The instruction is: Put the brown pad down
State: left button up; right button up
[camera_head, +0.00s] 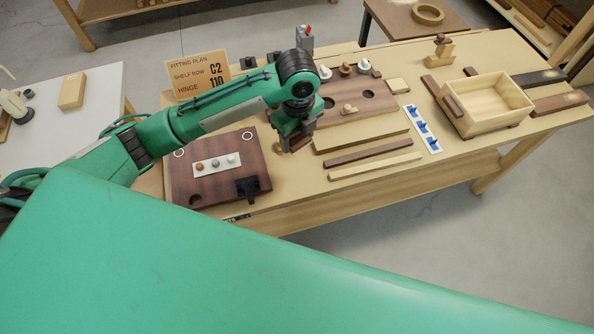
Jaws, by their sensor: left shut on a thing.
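My left gripper (297,146) points down over the bench, just right of the dark brown door panel (222,190). It is shut on a small brown thing at its tips, which I take to be the brown pad (300,145); the jaws hide most of it. I cannot tell whether it touches the surface below. On the door panel lies a white strip (217,172) with a brown, a grey and a white round spot. My right gripper is not in view.
Light and dark wood strips (375,166) lie right of the gripper, near a brown board with holes (365,105). A white rack with blue parts (422,129) and an open wooden box (485,105) stand farther right. A sign (197,76) stands behind my arm.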

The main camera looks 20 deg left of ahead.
aim_at(297, 178)
pick_arm(q)
notch_tip(297, 178, down, 17)
jog(key=shift+a+r+p, duration=0.1)
jog(key=shift+p, duration=1.15)
jog(key=shift+f, duration=0.4)
jog(key=shift+f, duration=0.15)
jog(key=o, duration=0.9)
notch_tip(297, 178, up, 12)
jog(key=shift+r+b, duration=0.2)
jog(key=shift+b, duration=0.7)
